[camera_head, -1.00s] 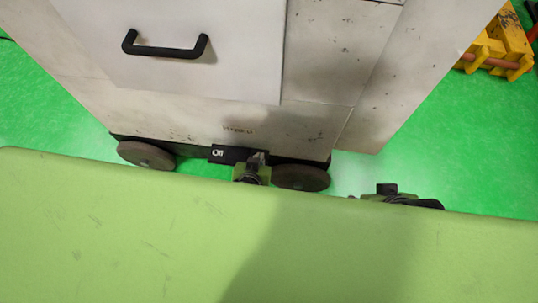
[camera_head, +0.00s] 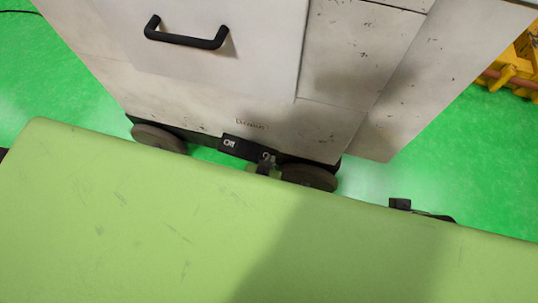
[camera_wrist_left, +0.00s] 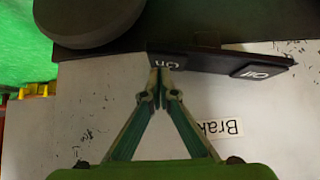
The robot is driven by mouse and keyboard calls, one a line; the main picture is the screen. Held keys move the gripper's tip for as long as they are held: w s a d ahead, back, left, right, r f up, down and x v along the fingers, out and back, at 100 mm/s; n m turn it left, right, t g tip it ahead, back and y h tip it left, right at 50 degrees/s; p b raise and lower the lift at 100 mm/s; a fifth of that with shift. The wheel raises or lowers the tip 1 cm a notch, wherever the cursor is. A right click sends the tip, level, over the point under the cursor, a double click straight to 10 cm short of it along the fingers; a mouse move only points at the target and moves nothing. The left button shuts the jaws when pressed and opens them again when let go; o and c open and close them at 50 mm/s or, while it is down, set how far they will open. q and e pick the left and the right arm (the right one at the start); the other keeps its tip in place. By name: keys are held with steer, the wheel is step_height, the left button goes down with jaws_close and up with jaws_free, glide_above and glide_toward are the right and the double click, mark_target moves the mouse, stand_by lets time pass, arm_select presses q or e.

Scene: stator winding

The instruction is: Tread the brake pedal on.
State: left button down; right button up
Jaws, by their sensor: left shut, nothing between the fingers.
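The brake pedal (camera_head: 240,147) is a black bar low on the white cabinet, between two wheels. In the left wrist view, its "Off" pad (camera_wrist_left: 258,72) is at the right and its "On" end is by the fingertips. My left gripper (camera_head: 265,160) is shut and empty at the pedal's right part. In the left wrist view its closed fingertips (camera_wrist_left: 157,85) overlap the "On" end; I cannot tell whether they touch it. A black part at the right, seemingly of my right arm (camera_head: 420,209), shows past my green body; its fingers are hidden.
The cabinet (camera_head: 210,85) has a black handle (camera_head: 187,38). Dark wheels stand left (camera_head: 158,138) and right (camera_head: 309,177) of the pedal. A "Brake" label (camera_wrist_left: 218,127) is on the cabinet. Yellow equipment (camera_head: 515,72) stands at upper right on the green floor.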

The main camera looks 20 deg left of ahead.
arm_select(q)
steer(key=v, duration=0.5)
steer(key=shift+r, duration=0.15)
stand_by(0.3)
